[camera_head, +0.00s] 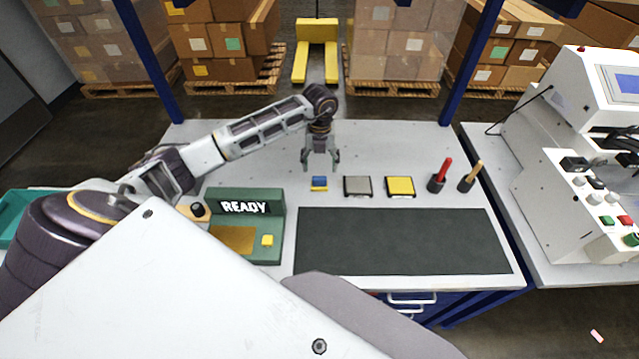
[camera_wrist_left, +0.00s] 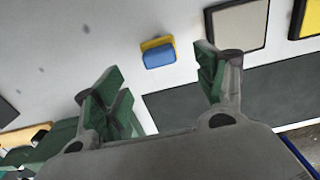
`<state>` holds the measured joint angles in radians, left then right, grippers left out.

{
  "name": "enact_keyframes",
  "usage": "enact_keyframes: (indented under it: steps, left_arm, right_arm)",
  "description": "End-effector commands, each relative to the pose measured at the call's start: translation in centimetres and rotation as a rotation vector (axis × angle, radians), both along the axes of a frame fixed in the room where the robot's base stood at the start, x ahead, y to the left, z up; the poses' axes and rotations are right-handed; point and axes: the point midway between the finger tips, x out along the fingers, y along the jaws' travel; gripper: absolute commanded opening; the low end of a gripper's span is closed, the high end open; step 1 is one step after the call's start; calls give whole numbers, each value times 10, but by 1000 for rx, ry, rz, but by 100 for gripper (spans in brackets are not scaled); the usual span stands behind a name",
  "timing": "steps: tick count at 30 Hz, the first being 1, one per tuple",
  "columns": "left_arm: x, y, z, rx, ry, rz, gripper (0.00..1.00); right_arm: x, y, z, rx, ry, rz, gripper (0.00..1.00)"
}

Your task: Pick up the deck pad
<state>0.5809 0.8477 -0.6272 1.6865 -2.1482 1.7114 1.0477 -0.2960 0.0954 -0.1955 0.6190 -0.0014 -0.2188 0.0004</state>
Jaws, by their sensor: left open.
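No label marks which thing is the deck pad. A small blue and yellow block (camera_head: 319,183) lies on the white table; it also shows in the left wrist view (camera_wrist_left: 158,52). To its right lie a grey square pad in a dark frame (camera_head: 358,186) and a yellow square pad in a dark frame (camera_head: 400,186). My left gripper (camera_head: 320,166) is open and empty above the table, just behind the block. In the left wrist view its fingers (camera_wrist_left: 158,75) stand apart, with the block beyond the gap between them. My right gripper is not in view.
A dark mat (camera_head: 400,240) covers the table's front. A green stand reading READY (camera_head: 244,207) is at left. Red and tan handled tools in dark holders (camera_head: 437,183) stand at right. A white machine (camera_head: 580,150) is on the neighbouring table. The table's back is clear.

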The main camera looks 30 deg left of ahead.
Motion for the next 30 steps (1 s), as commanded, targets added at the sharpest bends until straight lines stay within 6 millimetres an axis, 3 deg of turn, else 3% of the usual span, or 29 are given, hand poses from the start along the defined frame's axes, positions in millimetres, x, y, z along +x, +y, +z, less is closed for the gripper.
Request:
enact_keyframes:
  steps: [6, 22, 30]
  left_arm:
    - [0, -1, -24, -1, 2, -1, 71]
    - [0, 0, -31, 0, 0, 0, 71]
    - [-3, 0, -54, -1, 3, 0, 71]
  right_arm:
    - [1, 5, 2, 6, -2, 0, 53]
    - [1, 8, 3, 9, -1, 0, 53]
    - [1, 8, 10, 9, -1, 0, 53]
